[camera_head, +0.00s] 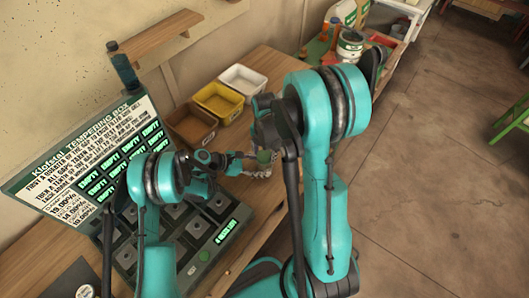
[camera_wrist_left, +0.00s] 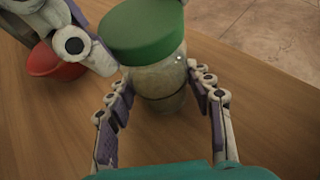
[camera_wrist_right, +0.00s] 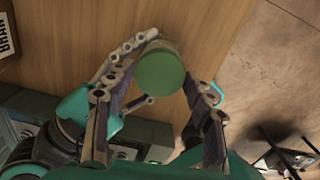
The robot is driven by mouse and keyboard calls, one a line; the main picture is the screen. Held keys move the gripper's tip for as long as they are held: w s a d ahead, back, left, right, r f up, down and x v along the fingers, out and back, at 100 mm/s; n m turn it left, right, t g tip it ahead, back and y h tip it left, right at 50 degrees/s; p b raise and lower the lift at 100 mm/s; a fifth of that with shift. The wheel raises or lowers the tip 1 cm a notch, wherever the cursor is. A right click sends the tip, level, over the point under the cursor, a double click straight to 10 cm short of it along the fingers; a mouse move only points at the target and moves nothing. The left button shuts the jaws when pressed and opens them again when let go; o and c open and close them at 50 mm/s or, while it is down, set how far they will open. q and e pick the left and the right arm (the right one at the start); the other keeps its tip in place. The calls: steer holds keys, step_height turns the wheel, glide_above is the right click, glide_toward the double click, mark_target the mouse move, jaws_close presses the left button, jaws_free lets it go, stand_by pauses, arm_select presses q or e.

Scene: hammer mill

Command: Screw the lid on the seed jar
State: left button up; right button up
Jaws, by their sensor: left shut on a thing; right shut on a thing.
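The glass seed jar (camera_wrist_left: 163,84) stands on the wooden table between the fingers of my left gripper (camera_wrist_left: 160,78), which is shut on its body. The green lid (camera_wrist_left: 142,28) sits over the jar's mouth; I cannot tell how tightly it is seated. In the right wrist view the lid (camera_wrist_right: 160,72) lies between the fingers of my right gripper (camera_wrist_right: 172,62), which is shut on it from above. In the head view the lid shows small (camera_head: 264,156), and my right arm partly hides the area around it.
A red bowl (camera_wrist_left: 55,62) is near the jar. Brown (camera_head: 191,125), yellow (camera_head: 218,101) and white (camera_head: 243,80) bins stand behind. The tempering box (camera_head: 100,165) with its sign and keys is at the left. Open floor lies to the right.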

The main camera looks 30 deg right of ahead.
steer(key=m, duration=1.4)
steer(key=o, duration=1)
steer(key=shift+c, duration=0.2)
steer(key=n, duration=1.5)
steer(key=shift+n, duration=0.4)
steer(key=n, duration=0.4)
steer(key=shift+n, duration=0.4)
